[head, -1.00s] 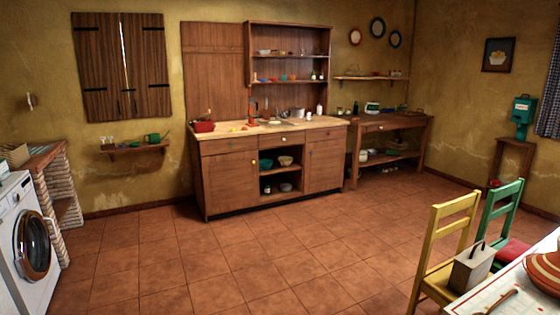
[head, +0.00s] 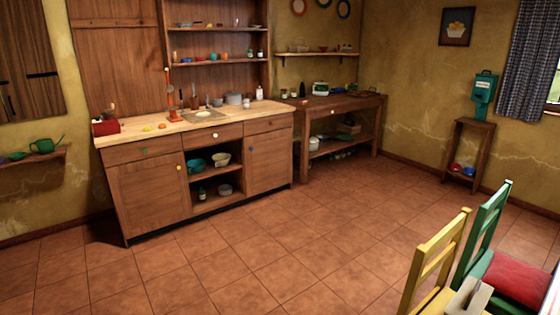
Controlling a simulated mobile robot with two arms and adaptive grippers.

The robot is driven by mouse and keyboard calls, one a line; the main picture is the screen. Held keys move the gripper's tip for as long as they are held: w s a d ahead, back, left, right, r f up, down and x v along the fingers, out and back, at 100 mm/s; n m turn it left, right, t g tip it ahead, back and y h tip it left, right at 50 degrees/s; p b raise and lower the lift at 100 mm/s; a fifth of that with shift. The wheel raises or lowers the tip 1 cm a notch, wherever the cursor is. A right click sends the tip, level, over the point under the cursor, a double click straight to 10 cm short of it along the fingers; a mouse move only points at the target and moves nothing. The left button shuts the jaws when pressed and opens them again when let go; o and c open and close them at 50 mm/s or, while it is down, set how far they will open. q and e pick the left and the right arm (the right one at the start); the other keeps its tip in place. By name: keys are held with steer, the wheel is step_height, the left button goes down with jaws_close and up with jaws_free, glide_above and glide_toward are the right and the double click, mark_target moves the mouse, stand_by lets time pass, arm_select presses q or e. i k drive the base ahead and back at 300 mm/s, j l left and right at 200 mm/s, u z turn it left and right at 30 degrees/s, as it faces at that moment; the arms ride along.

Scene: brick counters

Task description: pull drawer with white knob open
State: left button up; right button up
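The wooden counter cabinet has a row of drawers under its worktop. The middle drawer (head: 228,132) has a white knob (head: 214,135) and looks shut. The left drawer (head: 125,154) has a greenish knob and looks shut. The right drawer (head: 268,124) also looks shut; its knob is too small to tell clearly. The side table to the right has a drawer front with a small pale knob (head: 305,112). Neither of my grippers is in view.
The tiled floor (head: 300,230) before the cabinet is clear. A yellow chair (head: 437,262) and a green chair (head: 484,235) with a red cushion (head: 517,280) stand at the lower right. A small stand (head: 470,150) is by the right wall.

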mark_target(206, 135)
steer(key=i, duration=2.4)
